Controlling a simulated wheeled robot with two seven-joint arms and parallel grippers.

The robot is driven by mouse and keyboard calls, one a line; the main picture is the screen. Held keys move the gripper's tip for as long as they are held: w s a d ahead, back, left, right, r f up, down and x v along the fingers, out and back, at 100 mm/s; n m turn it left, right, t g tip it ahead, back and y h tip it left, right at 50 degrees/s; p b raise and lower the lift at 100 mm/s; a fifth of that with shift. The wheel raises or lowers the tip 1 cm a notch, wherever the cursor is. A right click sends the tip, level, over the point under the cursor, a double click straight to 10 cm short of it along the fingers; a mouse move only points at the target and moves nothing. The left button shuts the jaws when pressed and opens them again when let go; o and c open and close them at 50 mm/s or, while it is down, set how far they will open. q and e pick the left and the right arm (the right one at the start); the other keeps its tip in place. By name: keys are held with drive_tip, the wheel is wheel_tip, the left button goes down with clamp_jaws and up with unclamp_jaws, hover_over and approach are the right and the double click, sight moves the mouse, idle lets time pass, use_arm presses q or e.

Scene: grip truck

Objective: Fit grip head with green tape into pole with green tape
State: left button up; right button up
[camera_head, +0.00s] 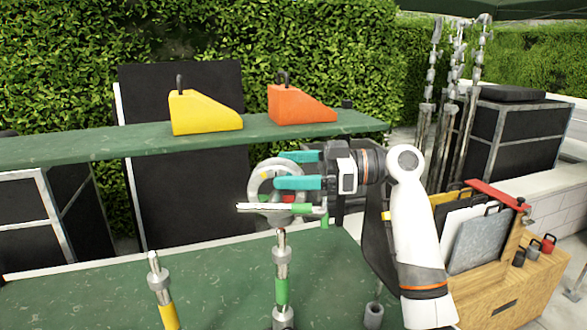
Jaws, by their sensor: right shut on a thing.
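The grey metal grip head (258,186) has a round disc and a thin rod across its lower side, with green patches at the rod's right end. My right gripper (282,171), with teal fingers, is shut on the grip head from the right. The pole with green tape (282,290) stands upright below it at the front shelf. The pole's narrow tip is just under the head's lower end; I cannot tell whether they touch. My left gripper is out of view.
A pole with yellow tape (169,316) stands to the left, slightly tilted. Another grey pole top (374,315) is near my right arm. An upper green shelf (80,148) carries a yellow wedge (203,115) and an orange wedge (300,106). A wooden crate (505,285) with boards stands at right.

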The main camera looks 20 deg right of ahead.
drive_tip(key=shift+f+b, duration=0.25)
drive_tip(key=shift+b, duration=0.1)
drive_tip(key=shift+f+b, duration=3.15)
drive_tip(key=shift+f, duration=0.25)
drive_tip(key=o, duration=1.8)
drive_tip(key=shift+f, duration=0.15)
